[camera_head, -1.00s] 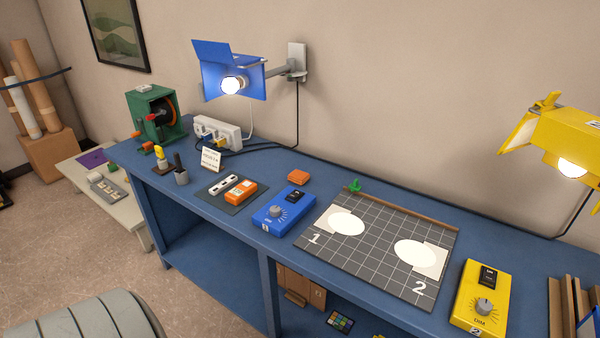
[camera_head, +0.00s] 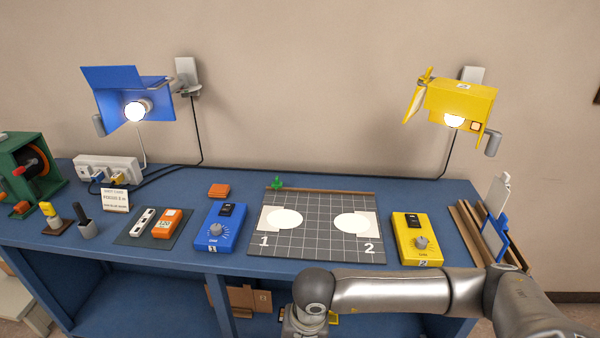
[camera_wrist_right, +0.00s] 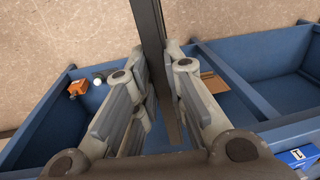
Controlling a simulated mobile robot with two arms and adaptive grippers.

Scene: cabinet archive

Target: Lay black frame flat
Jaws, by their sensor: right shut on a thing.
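My right gripper (camera_wrist_right: 163,85) shows in the right wrist view, shut on a thin dark bar that looks like the black frame (camera_wrist_right: 149,25) seen edge-on. The bar runs from between the fingers up past the top of that view. The rest of the frame is hidden by the fingers or out of view. In the head view my right arm crosses the front right of the bench and bends down at the bottom edge; its gripper is out of sight there. My left gripper is in neither view. The gridded grey board (camera_head: 312,246) lies on the blue bench.
A blue dimmer box (camera_head: 220,227) and a yellow dimmer box (camera_head: 417,239) flank the board. A blue lamp (camera_head: 120,105) and a yellow lamp (camera_head: 458,100) hang above. Wooden slats with a blue-edged frame (camera_head: 494,240) stand at the right end. The board looks clear.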

